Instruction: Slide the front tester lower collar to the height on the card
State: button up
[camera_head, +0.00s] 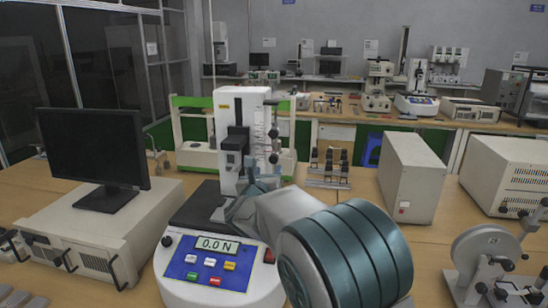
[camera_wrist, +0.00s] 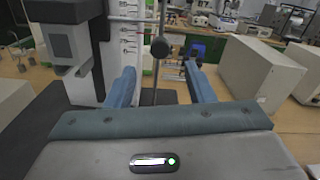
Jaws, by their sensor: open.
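The front tester (camera_head: 228,105) has a white column on a base whose display reads 0.0 N. A thin upright rod (camera_wrist: 156,85) stands beside the column, with a dark round collar (camera_wrist: 160,47) on it; I cannot tell for sure that this is the lower one. A white card (camera_wrist: 128,30) with red marks is on the column left of the rod; its writing is too small to read. My gripper (camera_wrist: 160,68) is open, its two blue fingers on either side of the rod, below the collar in the picture. The head view shows my gripper (camera_head: 262,182) in front of the column, partly hidden by my arm.
A monitor (camera_head: 95,150) on a beige unit stands at left. A beige box (camera_head: 412,178) stands right of the tester, and a small rack (camera_head: 328,168) behind. The tester's dark head (camera_head: 236,145) juts out left of the rod. Another bench with instruments is farther back.

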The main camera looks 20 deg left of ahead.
aim_at(273, 160)
jog(key=w+p, duration=0.1)
jog(key=w, duration=0.2)
jog(key=w+p, duration=0.1)
jog(key=w, duration=0.2)
jog(key=w+p, duration=0.1)
jog(key=w, duration=0.2)
jog(key=shift+w+a, duration=0.15)
jog(key=shift+a, duration=0.1)
